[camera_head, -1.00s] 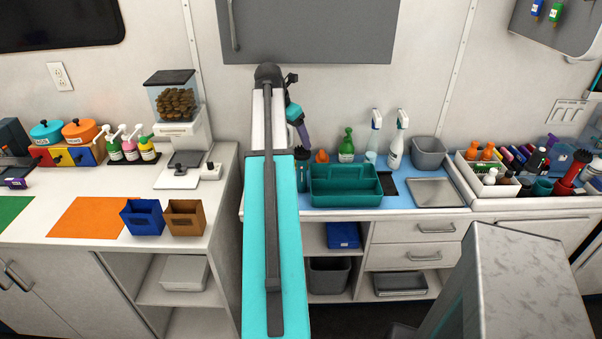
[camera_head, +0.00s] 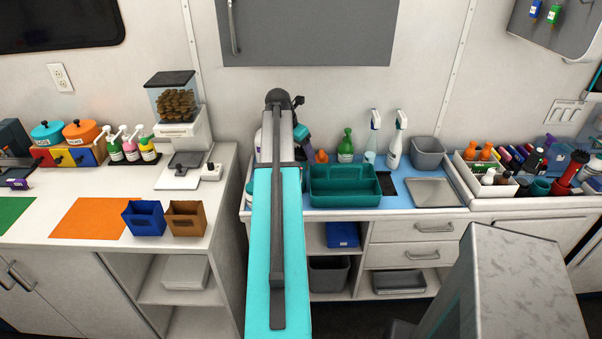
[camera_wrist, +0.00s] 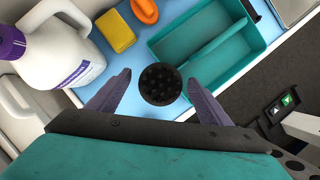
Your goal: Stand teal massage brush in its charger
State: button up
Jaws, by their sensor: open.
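A dark round bristled head, which looks like the top of the massage brush (camera_wrist: 160,84), shows in the wrist view, seen from above. My gripper (camera_wrist: 161,82) is open, with one purple finger on each side of this head; I cannot tell whether they touch it. The brush's teal body is hidden under the head. In the head view my arm covers the brush and most of my gripper.
A teal caddy (camera_head: 345,200) stands close right of the brush. A white jug (camera_wrist: 62,45) with a purple cap, a yellow block (camera_wrist: 115,31) and an orange object (camera_wrist: 145,10) are nearby. Blue (camera_head: 144,217) and brown (camera_head: 186,218) bins stand at the left counter's front.

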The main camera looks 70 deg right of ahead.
aim_at(301, 171)
jog(key=shift+f, duration=0.1)
jog(key=shift+p+x, duration=1.1)
jog(key=shift+x, duration=1.4)
jog(key=c, duration=1.5)
